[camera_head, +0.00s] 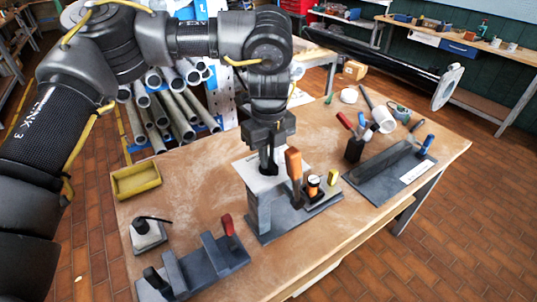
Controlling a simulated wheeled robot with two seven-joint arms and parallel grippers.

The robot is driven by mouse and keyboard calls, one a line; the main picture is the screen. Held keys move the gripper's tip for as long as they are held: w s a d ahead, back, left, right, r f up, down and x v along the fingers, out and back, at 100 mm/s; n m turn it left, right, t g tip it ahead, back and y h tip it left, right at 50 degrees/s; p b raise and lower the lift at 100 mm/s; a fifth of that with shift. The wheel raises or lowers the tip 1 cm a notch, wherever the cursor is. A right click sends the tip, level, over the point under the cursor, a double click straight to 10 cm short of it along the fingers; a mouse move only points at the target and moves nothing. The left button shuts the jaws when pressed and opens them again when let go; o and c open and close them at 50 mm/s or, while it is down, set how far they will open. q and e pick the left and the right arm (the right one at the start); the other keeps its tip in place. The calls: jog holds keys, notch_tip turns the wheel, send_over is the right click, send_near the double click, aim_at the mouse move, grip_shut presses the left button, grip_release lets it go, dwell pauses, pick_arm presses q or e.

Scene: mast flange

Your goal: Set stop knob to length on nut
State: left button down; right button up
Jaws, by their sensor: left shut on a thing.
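My left gripper (268,158) points down over the pale top of a grey upright fixture (262,208) near the middle of the bench. Its jaws are shut on a small dark part at the fixture's top. The jaws hide most of that part, so I cannot tell whether it is the stop knob. An orange handle (293,164) stands upright just right of the jaws, apart from them. On the fixture's base are an orange and black piece (313,186) and a small yellow piece (332,177). I cannot make out the nut. My right gripper is out of view.
A yellow tray (136,181) lies at the bench's left. A small grey block with a black lever (148,235) and a grey clamp fixture with a red handle (205,264) are in front. A dark plate with tools (391,170) lies at right. Bare bench (190,190) shows between.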

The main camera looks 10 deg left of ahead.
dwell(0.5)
pick_arm(q)
jog(key=c, duration=1.4)
grip_release()
jog(key=shift+w, duration=0.1)
jog(key=shift+c, duration=0.2)
notch_tip(320, 180, up, 11)
jog(key=b, duration=0.1)
jog(key=shift+a+f, duration=0.1)
